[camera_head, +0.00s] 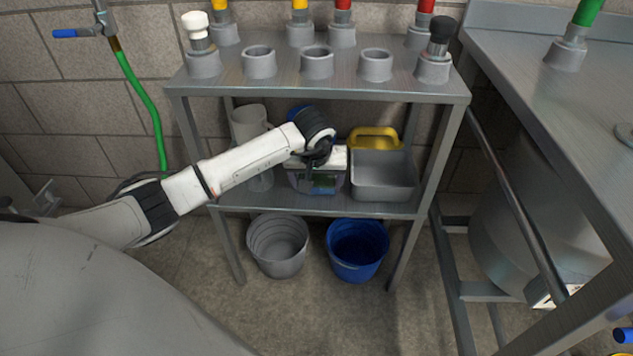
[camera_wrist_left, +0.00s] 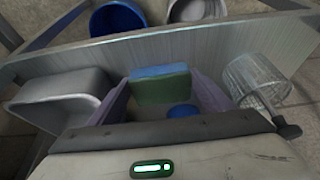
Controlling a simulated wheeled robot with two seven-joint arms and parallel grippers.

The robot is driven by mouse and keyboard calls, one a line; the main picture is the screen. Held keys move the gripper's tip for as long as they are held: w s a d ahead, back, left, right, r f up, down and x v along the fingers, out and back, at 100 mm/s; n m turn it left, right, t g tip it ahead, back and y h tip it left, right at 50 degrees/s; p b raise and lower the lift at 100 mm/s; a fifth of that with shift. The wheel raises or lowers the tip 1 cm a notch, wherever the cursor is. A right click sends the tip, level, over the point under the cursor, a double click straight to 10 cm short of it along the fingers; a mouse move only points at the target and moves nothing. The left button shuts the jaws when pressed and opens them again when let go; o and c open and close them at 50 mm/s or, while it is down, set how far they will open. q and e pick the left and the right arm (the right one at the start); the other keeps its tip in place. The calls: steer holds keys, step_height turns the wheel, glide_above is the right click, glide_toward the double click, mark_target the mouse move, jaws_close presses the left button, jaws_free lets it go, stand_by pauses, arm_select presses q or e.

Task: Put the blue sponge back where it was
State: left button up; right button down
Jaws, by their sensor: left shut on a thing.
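The blue sponge (camera_wrist_left: 160,72) has a blue face and a green side. In the left wrist view it sits between the two lilac fingers of my left gripper (camera_wrist_left: 163,90), which is shut on it. In the head view the gripper (camera_head: 318,182) is over the lower shelf (camera_head: 300,204), between a white jug and a grey metal tub. There only a dark green part of the sponge (camera_head: 323,184) shows below the wrist. I cannot tell whether the sponge touches the shelf. My right gripper is not in view.
The metal tub (camera_head: 382,190) stands right of the gripper, with a yellow item (camera_head: 375,136) behind it. The pale jug (camera_head: 250,122) stands left. A blue item (camera_wrist_left: 183,110) is behind the sponge. The upper shelf (camera_head: 290,88) hangs close above. Grey (camera_head: 278,262) and blue (camera_head: 356,268) buckets stand below.

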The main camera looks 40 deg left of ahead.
arm_select(q)
steer(key=shift+f, duration=0.15)
steer(key=o, duration=1)
steer(key=shift+c, duration=0.2)
